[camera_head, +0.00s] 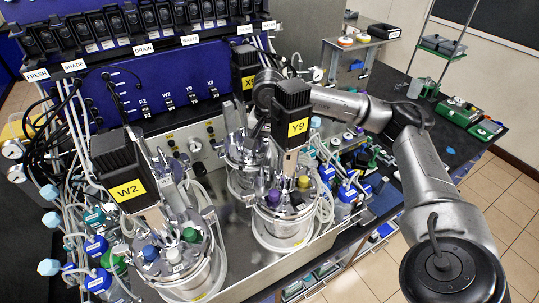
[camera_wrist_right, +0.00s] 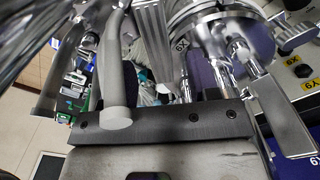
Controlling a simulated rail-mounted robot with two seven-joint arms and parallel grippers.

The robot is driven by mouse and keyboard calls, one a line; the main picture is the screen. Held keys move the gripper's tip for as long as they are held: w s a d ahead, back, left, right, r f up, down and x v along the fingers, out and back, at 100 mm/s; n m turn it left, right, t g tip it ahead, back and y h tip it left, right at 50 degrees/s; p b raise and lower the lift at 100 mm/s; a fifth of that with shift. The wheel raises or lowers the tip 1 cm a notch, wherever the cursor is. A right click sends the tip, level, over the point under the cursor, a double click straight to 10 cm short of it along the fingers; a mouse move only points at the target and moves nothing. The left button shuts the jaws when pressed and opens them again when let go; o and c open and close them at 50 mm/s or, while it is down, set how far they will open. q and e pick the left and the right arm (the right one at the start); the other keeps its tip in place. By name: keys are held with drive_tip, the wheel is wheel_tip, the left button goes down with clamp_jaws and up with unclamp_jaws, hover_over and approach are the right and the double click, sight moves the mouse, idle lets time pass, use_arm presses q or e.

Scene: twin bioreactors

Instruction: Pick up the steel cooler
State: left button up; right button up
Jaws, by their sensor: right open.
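My right gripper (camera_head: 257,128) is among the steel fittings of the rear reactor, just behind and left of the motor labelled Y9 (camera_head: 292,115). It is open; its fingers are partly hidden. A steel cylinder (camera_head: 234,116) stands upright on the rear reactor, left of the gripper; it may be the steel cooler, but I cannot tell for sure. In the right wrist view a ribbed steel piece (camera_wrist_right: 155,38) lies ahead of the dark gripper body (camera_wrist_right: 165,122), with a smooth steel tube (camera_wrist_right: 115,70) beside it. Contact cannot be told. My left gripper is out of view.
The reactor with the W2 motor (camera_head: 125,180) stands at front left. Hoses and coloured caps crowd the lids. A blue panel (camera_head: 170,85) with pumps is behind. Bottles (camera_head: 345,195) stand on the right. The dark bench (camera_head: 465,150) has clear room at right.

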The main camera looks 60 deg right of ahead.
sight(270, 152)
drive_tip(key=shift+s+f, duration=0.1)
drive_tip(key=shift+f, duration=1.7)
clamp_jaws()
